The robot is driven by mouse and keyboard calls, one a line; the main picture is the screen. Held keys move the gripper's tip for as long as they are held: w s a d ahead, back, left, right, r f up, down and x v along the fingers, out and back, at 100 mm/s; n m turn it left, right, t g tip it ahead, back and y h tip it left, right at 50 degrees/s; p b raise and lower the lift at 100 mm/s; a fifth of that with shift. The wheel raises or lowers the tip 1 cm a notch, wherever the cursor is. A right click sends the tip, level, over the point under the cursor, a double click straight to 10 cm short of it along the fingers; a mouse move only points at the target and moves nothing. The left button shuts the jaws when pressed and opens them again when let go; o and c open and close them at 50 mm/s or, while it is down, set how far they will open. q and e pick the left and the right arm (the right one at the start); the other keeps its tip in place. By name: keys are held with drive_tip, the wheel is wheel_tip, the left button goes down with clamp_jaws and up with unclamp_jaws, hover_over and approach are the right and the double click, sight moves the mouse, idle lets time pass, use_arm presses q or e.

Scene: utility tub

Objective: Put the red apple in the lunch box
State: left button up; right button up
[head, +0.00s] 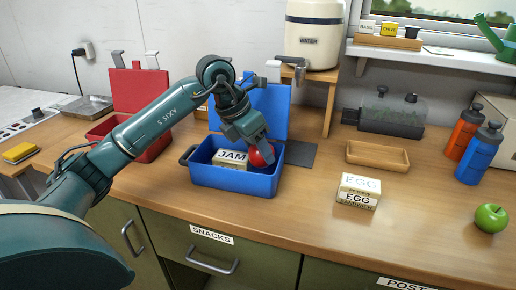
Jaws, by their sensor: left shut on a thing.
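The red apple (261,155) is inside the blue lunch box (235,182), in its right half. My left gripper (259,146) reaches down into the box from above and is shut on the apple. The gripper hides part of the apple, and whether the apple touches the box floor cannot be told. The blue lunch box is open, with its lid (275,103) standing up behind. A sandwich pack labelled JAM (231,159) lies in the box, left of the apple. My right gripper is not in view.
A red lunch box (137,138) stands behind my left arm. An EGG sandwich pack (358,191), a wooden tray (377,156), a green apple (491,218) and blue (479,155) and orange bottles (464,132) are to the right. The counter before the EGG pack is clear.

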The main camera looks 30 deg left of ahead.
use_arm(q)
drive_tip(key=o, duration=0.8)
drive_tip(key=shift+f, duration=0.6)
drive_tip(key=shift+r, duration=0.15)
drive_tip(key=shift+r, duration=0.1)
drive_tip(key=shift+r+p, duration=0.4)
drive_tip(key=v, duration=1.2)
drive_tip(key=shift+w+r+p, duration=0.1)
drive_tip(key=shift+r+p, duration=0.15)
drive_tip(key=shift+p, duration=0.15)
